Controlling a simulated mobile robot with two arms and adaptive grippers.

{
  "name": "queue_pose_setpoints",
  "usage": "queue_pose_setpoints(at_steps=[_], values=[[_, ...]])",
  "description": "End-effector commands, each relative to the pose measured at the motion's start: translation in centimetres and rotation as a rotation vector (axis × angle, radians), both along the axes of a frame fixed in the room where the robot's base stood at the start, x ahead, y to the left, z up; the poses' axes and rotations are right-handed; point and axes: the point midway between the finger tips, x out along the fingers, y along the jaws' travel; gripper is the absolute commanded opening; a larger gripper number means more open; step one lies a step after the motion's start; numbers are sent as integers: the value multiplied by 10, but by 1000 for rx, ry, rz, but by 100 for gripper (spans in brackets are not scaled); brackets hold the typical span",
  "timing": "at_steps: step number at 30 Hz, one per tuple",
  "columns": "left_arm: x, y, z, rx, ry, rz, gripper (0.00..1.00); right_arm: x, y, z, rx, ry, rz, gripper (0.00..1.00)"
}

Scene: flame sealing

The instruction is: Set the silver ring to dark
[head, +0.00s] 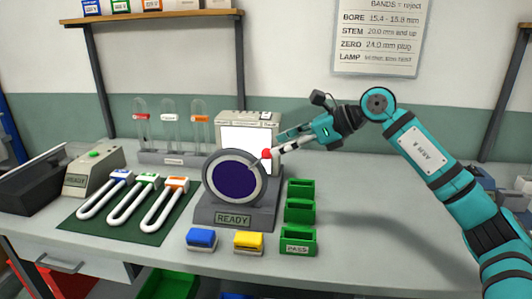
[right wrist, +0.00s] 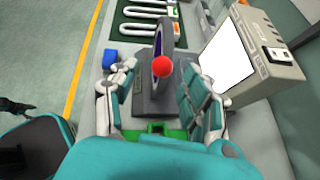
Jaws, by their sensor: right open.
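The silver ring (head: 207,181) stands upright around a dark blue-violet disc (head: 235,181) on a grey base with a READY plate (head: 233,219). A red ball knob (head: 267,154) sits on a short lever at the ring's upper right. My right gripper (head: 280,147) is at the knob, coming from the right. In the right wrist view the ring shows nearly edge-on, and the red knob (right wrist: 162,67) lies between the spread fingers of my right gripper (right wrist: 157,82). No grip on the knob shows. My left gripper is not in view.
A box with a bright white panel (head: 238,139) stands behind the ring. Green bins (head: 300,211) are at its right, and blue (head: 201,239) and yellow (head: 248,242) blocks are in front. Bent tubes lie on a green mat (head: 142,233) at left. The right tabletop is clear.

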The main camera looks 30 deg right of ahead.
Motion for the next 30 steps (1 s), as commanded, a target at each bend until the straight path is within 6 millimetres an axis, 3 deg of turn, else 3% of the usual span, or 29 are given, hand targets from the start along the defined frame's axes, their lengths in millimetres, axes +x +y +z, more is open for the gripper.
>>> queue_pose_setpoints(at_steps=[9,30], values=[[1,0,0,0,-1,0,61,-25,-25,20,0,1,1,48],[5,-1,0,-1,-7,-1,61,-26,-26,21,0,1,2,48]])
